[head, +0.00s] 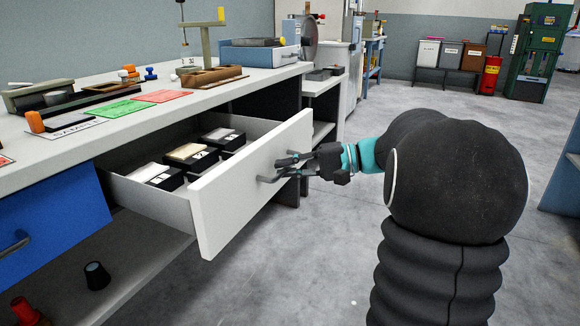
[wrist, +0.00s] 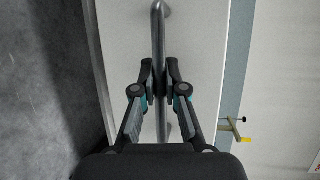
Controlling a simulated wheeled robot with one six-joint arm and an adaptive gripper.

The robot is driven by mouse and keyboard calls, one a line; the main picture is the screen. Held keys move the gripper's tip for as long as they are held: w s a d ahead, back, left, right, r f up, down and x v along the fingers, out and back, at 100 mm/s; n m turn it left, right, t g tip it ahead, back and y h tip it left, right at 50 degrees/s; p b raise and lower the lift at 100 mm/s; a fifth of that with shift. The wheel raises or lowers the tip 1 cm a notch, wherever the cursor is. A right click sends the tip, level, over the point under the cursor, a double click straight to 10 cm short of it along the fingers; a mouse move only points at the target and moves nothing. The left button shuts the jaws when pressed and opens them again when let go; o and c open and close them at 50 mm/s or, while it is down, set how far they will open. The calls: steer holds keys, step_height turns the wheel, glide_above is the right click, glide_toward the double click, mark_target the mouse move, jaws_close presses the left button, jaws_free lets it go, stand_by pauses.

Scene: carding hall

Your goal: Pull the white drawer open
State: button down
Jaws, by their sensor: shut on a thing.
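The white drawer (head: 240,188) is pulled out from under the bench, and its inside shows from above. Several black boxes (head: 156,176) with pale tops lie in it. Its grey bar handle (head: 268,179) is on the front face. My gripper (head: 284,166) is at the handle, with its fingers around the bar. In the wrist view my gripper (wrist: 160,86) is shut on the handle (wrist: 158,40), one finger on each side of the bar. The white drawer front (wrist: 200,60) lies behind it.
A blue drawer (head: 50,225) is shut at the left. The bench top (head: 200,88) above carries red and green cards, blocks and a scale-like stand. A dark cup (head: 96,275) stands on the lower shelf. The grey floor (head: 320,270) before the drawer is clear.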

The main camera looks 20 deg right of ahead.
steer(key=c, duration=1.2)
jaws_free()
steer(key=shift+a, duration=0.1)
steer(key=v, duration=1.2)
